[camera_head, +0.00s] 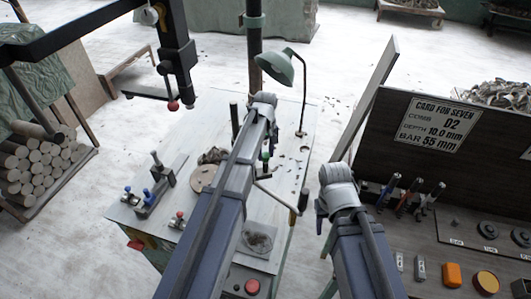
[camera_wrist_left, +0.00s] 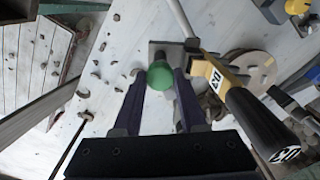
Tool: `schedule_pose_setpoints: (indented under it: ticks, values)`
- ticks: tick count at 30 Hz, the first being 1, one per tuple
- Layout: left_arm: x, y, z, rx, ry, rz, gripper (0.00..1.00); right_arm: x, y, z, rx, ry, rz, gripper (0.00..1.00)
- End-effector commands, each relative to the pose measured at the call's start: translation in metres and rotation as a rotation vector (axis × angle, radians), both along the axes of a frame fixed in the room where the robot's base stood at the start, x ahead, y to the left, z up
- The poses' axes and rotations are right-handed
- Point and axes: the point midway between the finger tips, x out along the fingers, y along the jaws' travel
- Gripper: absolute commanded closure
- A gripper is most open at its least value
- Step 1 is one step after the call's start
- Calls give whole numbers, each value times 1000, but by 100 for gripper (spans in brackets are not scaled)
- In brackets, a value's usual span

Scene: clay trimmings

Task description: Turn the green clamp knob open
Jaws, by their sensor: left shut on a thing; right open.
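The green clamp knob (camera_wrist_left: 160,76) is round and sits between the fingertips of my left gripper (camera_wrist_left: 157,84) in the left wrist view. The fingers are shut on it from both sides. In the head view the knob (camera_head: 265,156) shows small beside my left arm, over the worktable, and my left gripper (camera_head: 270,132) is mostly hidden by that arm. My right gripper (camera_head: 322,212) is open and empty, off to the right of the table; its fingers are largely hidden behind the arm.
A black-and-yellow handle marked D3 (camera_wrist_left: 245,108) lies close right of my left fingers. A green lamp (camera_head: 275,66) stands behind. A round disc (camera_head: 203,178) and a blue-knobbed clamp (camera_head: 152,196) are on the table (camera_head: 185,135). A dark panel (camera_head: 375,150) stands right.

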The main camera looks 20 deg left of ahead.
Motion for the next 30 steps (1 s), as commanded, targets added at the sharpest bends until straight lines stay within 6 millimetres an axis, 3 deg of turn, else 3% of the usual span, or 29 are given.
schedule_pose_setpoints:
  ticks: [6, 16, 26, 27, 30]
  values:
    - [0, 0, 0, 0, 0, -13, 100, 0, 0, 0, 0, 0, 0, 50]
    - [0, 0, 0, 0, 0, -240, 100, 0, 0, 0, 0, 0, 0, 50]
    - [0, 0, 0, 0, 0, -259, 100, 0, 0, 0, 0, 0, 0, 50]
    - [0, 0, 0, 0, 0, -259, 55, 0, 0, 0, 0, 0, 0, 50]
    - [0, 0, 0, 0, 0, -258, 43, 0, 0, 0, 0, 0, 0, 50]
